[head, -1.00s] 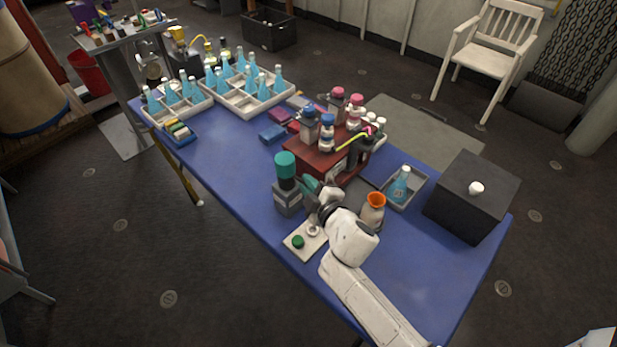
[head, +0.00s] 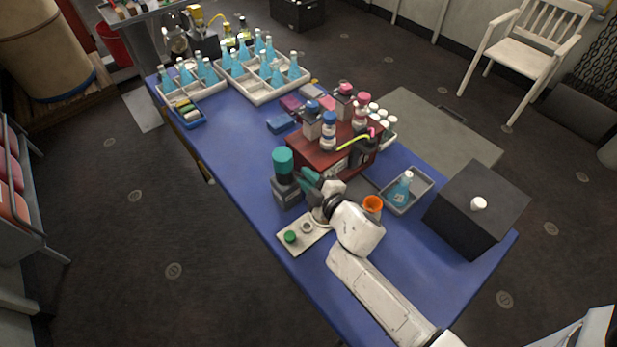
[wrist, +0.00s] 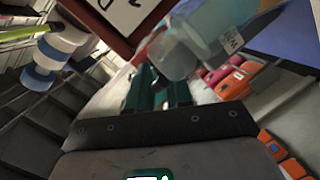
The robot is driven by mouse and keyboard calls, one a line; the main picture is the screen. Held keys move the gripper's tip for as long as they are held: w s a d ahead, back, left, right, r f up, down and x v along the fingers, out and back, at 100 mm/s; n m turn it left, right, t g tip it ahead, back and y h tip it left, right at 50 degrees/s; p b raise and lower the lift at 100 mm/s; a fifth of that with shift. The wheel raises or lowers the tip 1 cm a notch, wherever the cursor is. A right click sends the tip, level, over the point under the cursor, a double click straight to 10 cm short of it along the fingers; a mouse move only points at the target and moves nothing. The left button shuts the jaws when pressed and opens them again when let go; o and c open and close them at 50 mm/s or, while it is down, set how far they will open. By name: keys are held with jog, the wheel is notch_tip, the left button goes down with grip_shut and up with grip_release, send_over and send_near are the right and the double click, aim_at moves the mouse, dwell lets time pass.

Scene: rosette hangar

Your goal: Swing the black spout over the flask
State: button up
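The black spout (head: 364,152) appears as a dark part at the right front of the red-brown box (head: 309,158), under a yellow tube; its exact shape is too small to tell. My gripper (head: 313,182), with dark teal fingers, is between the box and a teal-topped grey device, apart from the flask. In the wrist view my fingers (wrist: 158,92) lie close together with nothing clearly between them. The box's labelled face (wrist: 125,12) is beyond them.
The teal-topped device (head: 284,178) stands just left of my gripper. A small pale plate (head: 306,236) with a green cap lies in front. An orange-rimmed cup (head: 373,204) is close beside my arm. A black box (head: 477,208) stands at the right.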

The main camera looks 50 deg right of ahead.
jog(key=shift+o, duration=1.3)
jog(key=b+v, duration=0.2)
jog(key=v, duration=0.8)
jog(key=shift+s, duration=0.35)
jog(key=shift+a+r, duration=0.1)
jog(key=shift+a, duration=0.05)
jog(key=s+d+f+m+g, duration=0.2)
jog(key=s+f+m+g, duration=0.25)
jog(key=m+g, duration=0.25)
jog(key=s+a+f+m+g+y, duration=0.2)
jog(key=s+a+g+y, duration=0.2)
jog(key=s+a+g, duration=0.3)
jog(key=s+a, duration=0.1)
jog(key=a, duration=0.1)
jog(key=shift+s+a, duration=0.2)
jog(key=shift+a, duration=0.1)
